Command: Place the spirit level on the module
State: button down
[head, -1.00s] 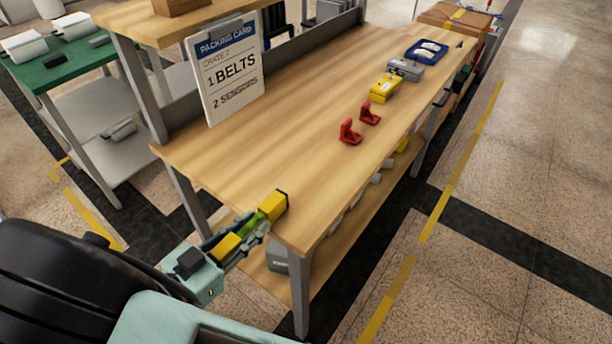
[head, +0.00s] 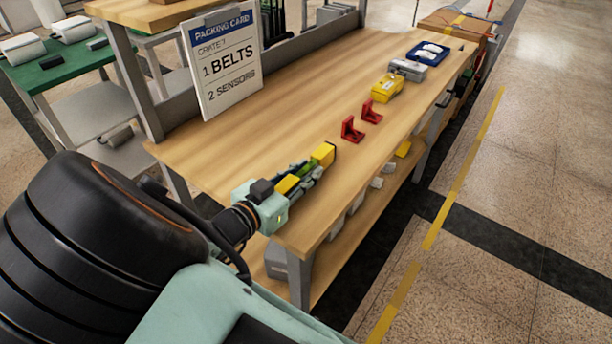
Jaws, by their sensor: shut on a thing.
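The spirit level (head: 323,154), yellow with a green middle, is in my gripper (head: 306,171). My gripper is shut on it and is over the near end of the wooden bench (head: 235,150). The fingers hide part of the level, and I cannot tell how high above the bench it is. A yellow box (head: 387,88) and a grey box (head: 408,69) stand farther along the bench. I cannot tell from this view which of them is the module. The level is well apart from both.
Two red brackets (head: 352,129) (head: 371,111) stand between my gripper and the yellow box. A blue tray (head: 428,52) with white items lies beyond the grey box. A packing card (head: 224,62) stands at the bench's left side. The near bench top is clear.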

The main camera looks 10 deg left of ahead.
jog(key=shift+w+d, duration=0.1)
jog(key=shift+w, duration=0.1)
jog(key=shift+f, duration=0.15)
jog(key=shift+f, duration=0.1)
jog(key=c, duration=1.7)
grip_release()
jog(key=shift+f+b, duration=0.15)
jog(key=shift+b, duration=0.25)
